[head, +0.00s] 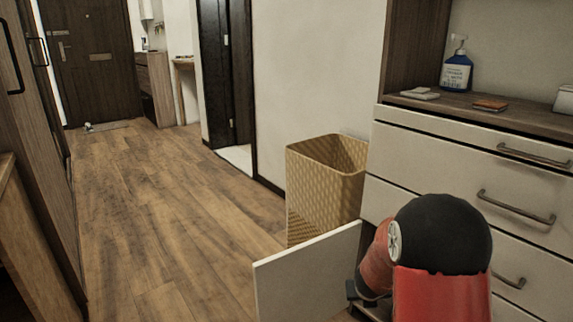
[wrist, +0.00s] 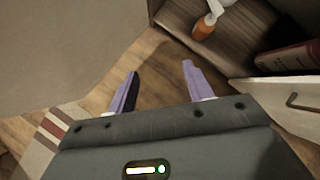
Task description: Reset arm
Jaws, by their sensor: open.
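My gripper (wrist: 160,72) shows in the wrist view with its two purple fingers spread apart. Nothing is between them; wood floor lies beyond the gap. In the head view my red and black arm is at the lower right, in front of the drawer cabinet, and the gripper fingers cannot be made out there. In the wrist view a wooden compartment (wrist: 165,12) beyond the fingers holds an orange and white bottle (wrist: 204,27) and a dark red box or book (wrist: 288,57). The fingers are apart from both.
A pale open door panel (head: 308,275) stands out beside my arm, in front of a woven bin (head: 322,195). The drawer cabinet (head: 440,135) fills the right, with a blue soap bottle (head: 457,72) on top. The wood floor (head: 165,215) to the left is clear.

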